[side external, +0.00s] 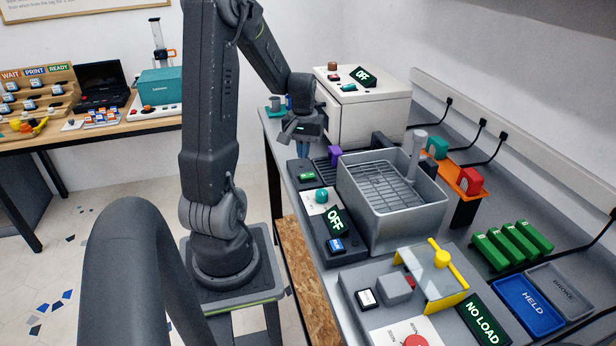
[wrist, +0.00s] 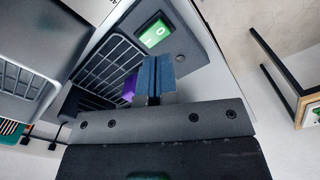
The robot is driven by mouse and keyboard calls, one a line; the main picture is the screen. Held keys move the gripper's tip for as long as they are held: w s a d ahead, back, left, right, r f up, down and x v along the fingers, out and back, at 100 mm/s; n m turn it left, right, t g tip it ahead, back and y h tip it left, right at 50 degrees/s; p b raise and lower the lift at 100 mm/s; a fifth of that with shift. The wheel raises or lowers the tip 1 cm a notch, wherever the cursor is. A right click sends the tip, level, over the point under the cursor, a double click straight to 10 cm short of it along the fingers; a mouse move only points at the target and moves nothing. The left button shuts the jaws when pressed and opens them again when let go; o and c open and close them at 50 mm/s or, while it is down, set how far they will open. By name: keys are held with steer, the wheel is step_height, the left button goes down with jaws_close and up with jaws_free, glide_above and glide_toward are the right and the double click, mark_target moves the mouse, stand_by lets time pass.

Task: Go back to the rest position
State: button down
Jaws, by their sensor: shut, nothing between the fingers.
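My gripper (side external: 303,150) hangs above the back left edge of the workbench, near the white box. Its blue fingers point down and are shut together with nothing between them. In the wrist view the fingers (wrist: 157,78) are over a grey panel beside a lit green switch (wrist: 155,33). The fingertips look apart from the switch, but I cannot tell the exact height. A purple piece (wrist: 130,86) lies just beside the fingers, on a dark rack (wrist: 108,66).
A grey basin (side external: 440,192) with a rack stands right of my gripper. A white box (side external: 385,112) with an OFF sign stands behind. The yellow-handled device (side external: 444,268) is at the front.

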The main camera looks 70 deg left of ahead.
steer(key=shift+r, duration=0.55)
steer(key=w+d+r+m+t+y, duration=0.1)
steer(key=w+d+r+m, duration=0.15)
steer(key=d+r, duration=0.45)
steer(key=w+d+r+m+t, duration=0.2)
steer(key=d+r+m, duration=0.15)
steer(key=d, duration=0.75)
steer(key=s+d+r+m+t, duration=0.1)
steer(key=s+d+m, duration=0.2)
steer(key=d, duration=0.3)
steer(key=s+d+r+m+t+h, duration=0.1)
steer(key=s+d+r+m, duration=0.1)
steer(key=d, duration=0.5)
steer(key=shift+s+m+t, duration=0.3)
steer(key=shift+s+m, duration=0.2)
steer(key=shift+s, duration=0.4)
